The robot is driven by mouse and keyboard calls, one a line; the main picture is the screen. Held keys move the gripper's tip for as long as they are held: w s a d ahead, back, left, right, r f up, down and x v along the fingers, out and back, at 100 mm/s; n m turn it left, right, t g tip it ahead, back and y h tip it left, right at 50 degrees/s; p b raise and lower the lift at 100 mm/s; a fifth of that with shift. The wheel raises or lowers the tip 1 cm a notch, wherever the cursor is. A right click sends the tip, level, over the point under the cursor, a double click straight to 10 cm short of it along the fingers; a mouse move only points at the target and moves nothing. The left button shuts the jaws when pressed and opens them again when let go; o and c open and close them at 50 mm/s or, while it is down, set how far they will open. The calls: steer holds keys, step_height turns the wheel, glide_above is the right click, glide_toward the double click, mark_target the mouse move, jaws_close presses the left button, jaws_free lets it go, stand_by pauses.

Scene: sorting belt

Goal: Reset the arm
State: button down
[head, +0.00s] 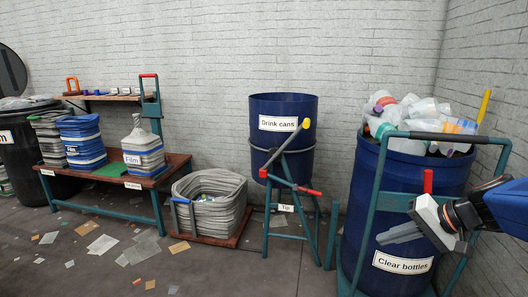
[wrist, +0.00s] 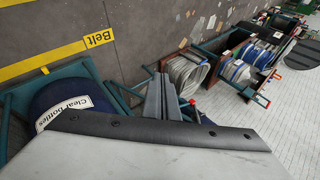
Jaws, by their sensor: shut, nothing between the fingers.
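My gripper (head: 398,233) is at the right of the head view, in front of the clear bottles barrel (head: 366,205). Its grey fingers point left and are together, with nothing between them. In the wrist view the fingers of my gripper (wrist: 162,97) also lie side by side. The wrist joint and blue arm link behind it are mine and reach in from the right edge. The gripper hides part of the barrel's front; whether it touches the barrel's frame I cannot tell.
The barrel is heaped with plastic bottles (head: 415,115) inside a green frame (head: 374,190). A drink cans barrel (head: 284,153) hangs on a tipping stand at the middle. A grey bag (head: 209,222) and a film bench (head: 160,180) stand left. Scraps litter the floor (head: 110,270).

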steer(key=s+a+f+n+h, duration=0.1)
steer(key=s+f+n+h, duration=0.1)
steer(key=s, duration=0.6)
steer(key=s+a+f+n+g+h, duration=0.1)
steer(key=s+a+f+n+h, duration=0.1)
steer(key=s, duration=0.5)
steer(key=shift+s+a+f+n+h, duration=0.15)
steer(key=shift+s+f+n+h, duration=0.2)
steer(key=shift+n+h, duration=0.65)
